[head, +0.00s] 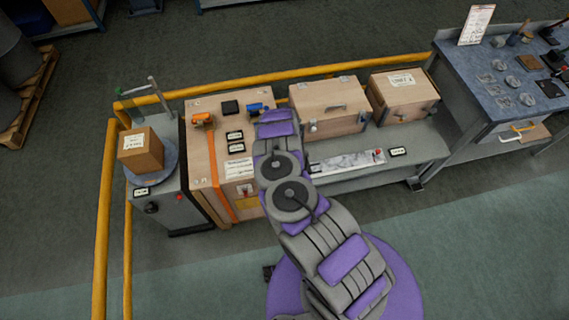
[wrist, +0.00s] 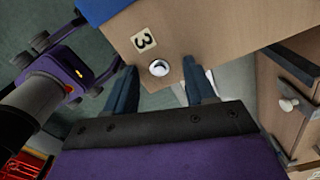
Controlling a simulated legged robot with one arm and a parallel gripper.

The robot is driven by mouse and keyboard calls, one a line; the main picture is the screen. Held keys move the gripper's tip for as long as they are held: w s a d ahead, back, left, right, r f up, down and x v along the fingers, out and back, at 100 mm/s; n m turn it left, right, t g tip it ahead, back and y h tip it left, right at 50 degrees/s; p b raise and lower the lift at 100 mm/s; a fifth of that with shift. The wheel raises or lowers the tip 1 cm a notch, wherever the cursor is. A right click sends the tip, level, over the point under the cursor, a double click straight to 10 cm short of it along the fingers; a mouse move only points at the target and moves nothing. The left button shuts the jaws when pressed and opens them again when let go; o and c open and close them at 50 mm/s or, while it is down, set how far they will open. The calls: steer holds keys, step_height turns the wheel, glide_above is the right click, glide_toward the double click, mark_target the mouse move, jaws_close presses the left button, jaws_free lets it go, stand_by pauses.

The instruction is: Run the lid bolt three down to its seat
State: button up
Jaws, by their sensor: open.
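Lid bolt three (wrist: 158,68) shows in the wrist view as a round, shiny head in a pale wooden panel. A tag with a black 3 (wrist: 143,41) sits just above it. My gripper (wrist: 160,77) is open, with one dark blue finger on each side of the bolt head. I cannot tell whether the fingers touch it or how far the head stands off the wood. In the head view my arm reaches to the right edge of a tall wooden crate (head: 206,160); the bolt is hidden there.
An orange tool (head: 203,120) and a blue tool (head: 255,108) lie on the crate top. Two wooden cases (head: 330,106) (head: 405,97) stand on a grey bench to the right. A yellow rail (head: 280,74) runs behind. The floor in front is clear.

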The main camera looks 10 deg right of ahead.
steer(key=shift+r, duration=0.15)
step_height(320, 180, up, 7)
steer(key=p, duration=0.5)
stand_by(0.5)
